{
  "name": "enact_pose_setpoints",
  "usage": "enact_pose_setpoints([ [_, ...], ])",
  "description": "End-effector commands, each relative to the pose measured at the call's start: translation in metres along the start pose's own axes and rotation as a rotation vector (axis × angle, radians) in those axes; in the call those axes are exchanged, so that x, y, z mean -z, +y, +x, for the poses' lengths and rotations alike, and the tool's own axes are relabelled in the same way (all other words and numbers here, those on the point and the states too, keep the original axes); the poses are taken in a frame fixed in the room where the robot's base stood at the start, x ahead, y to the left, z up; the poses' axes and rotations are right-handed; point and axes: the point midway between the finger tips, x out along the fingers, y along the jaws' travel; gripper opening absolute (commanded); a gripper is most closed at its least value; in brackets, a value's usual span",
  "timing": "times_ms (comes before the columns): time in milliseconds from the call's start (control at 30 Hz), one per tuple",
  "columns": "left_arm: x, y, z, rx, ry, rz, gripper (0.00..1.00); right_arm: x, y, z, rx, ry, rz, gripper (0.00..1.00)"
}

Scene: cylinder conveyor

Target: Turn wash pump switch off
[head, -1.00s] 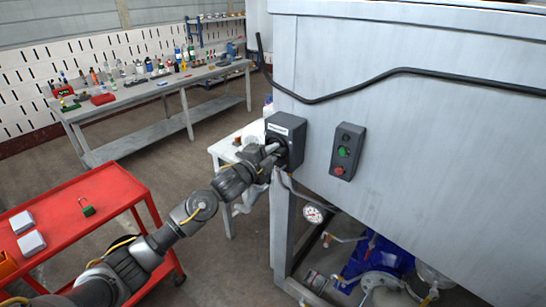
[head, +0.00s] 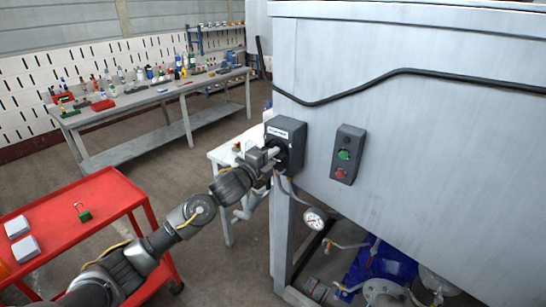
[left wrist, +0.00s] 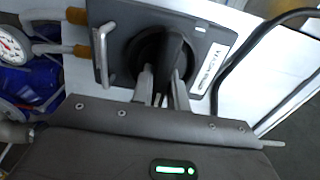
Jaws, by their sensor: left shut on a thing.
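The wash pump switch is a dark grey box (head: 297,131) with a white label, fixed to the left edge of the large grey machine. Its black rotary knob (left wrist: 163,55) shows in the left wrist view, in the middle of the box, with a metal bracket to its left. My left gripper (head: 277,156) reaches the front of the box. In the left wrist view its two fingers (left wrist: 163,86) are closed on the knob, one on each side. In the head view the knob is mostly hidden by the gripper. My right gripper is not in view.
A button box (head: 347,154) with green and red buttons is right of the switch. A pressure gauge (head: 314,219) and a blue pump (head: 378,262) sit below. A red cart (head: 115,196) with a padlock (head: 83,212) stands at left, a workbench (head: 150,97) behind.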

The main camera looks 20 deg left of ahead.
Motion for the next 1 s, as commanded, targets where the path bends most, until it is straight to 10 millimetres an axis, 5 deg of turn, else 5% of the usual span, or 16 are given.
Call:
enact_pose_setpoints([
  [200,0.0,0.001,0.0,-0.002,0.0,0.001,0.37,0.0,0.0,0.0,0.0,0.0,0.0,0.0],
  [567,0.0,0.002,-0.007,0.0,0.001,0.001,0.37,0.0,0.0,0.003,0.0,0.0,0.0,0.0],
  [1000,0.0,0.003,-0.087,-0.001,0.001,0.003,0.37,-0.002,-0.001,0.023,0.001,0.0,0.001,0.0],
])
